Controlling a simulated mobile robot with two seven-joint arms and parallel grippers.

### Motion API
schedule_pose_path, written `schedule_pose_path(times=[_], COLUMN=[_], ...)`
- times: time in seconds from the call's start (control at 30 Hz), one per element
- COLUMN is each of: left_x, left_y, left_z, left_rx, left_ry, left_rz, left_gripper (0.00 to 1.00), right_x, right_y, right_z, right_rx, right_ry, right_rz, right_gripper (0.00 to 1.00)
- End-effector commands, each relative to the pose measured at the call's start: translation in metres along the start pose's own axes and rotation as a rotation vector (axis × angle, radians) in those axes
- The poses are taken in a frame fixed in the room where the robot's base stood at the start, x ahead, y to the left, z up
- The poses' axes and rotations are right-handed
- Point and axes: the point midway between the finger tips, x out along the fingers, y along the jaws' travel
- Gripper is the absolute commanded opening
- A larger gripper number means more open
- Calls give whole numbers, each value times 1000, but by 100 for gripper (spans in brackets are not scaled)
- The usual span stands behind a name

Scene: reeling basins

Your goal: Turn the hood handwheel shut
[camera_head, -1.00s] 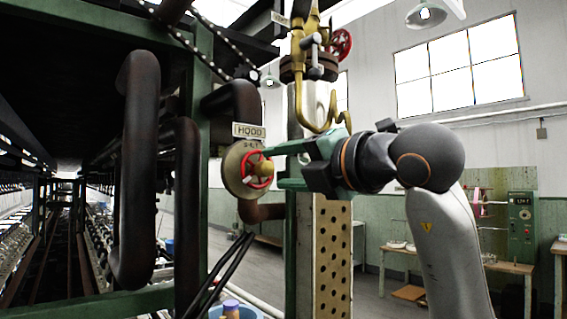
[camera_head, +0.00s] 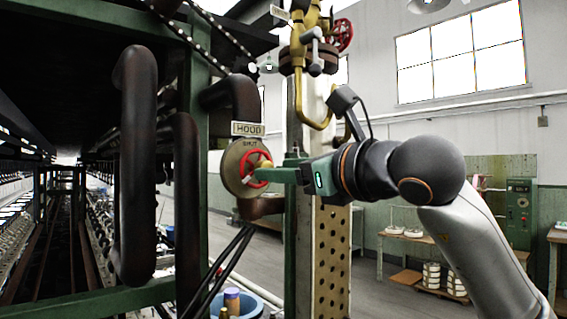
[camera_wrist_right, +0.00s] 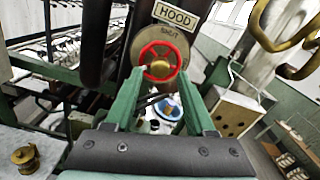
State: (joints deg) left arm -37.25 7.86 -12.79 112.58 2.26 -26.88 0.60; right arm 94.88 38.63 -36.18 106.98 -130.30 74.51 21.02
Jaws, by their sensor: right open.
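The red hood handwheel (camera_head: 254,160) with a brass hub stands upright on a round plate (camera_head: 232,168), under a sign reading HOOD (camera_head: 248,129). My right gripper (camera_head: 262,174) reaches it from the right, its green fingers seen edge-on with tips at the wheel. In the right wrist view the wheel (camera_wrist_right: 160,47) lies ahead between the tips of the spread fingers of my right gripper (camera_wrist_right: 161,76). The fingers are apart with nothing held between them. I cannot tell whether the tips touch the rim. My left gripper is not in view.
Dark thick pipes (camera_head: 137,165) and a green frame post (camera_head: 187,215) stand left of the wheel. A brass pipe with a red valve wheel (camera_head: 341,35) is above right. A perforated column (camera_head: 328,260) stands below my arm. A blue basin (camera_head: 240,303) is below.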

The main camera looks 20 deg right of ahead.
Motion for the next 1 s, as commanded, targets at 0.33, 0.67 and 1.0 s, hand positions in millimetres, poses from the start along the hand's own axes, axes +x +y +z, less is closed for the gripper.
schedule_pose_path(times=[0.33,0.67,1.0], left_x=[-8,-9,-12], left_y=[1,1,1], left_z=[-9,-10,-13], left_rx=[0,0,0], left_ry=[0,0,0], left_rz=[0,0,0], left_gripper=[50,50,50], right_x=[0,4,30], right_y=[-1,0,0], right_z=[2,0,0], right_rx=[-419,-528,-524], right_ry=[-1,-1,0], right_rz=[-2,0,1], right_gripper=[55,55,55])
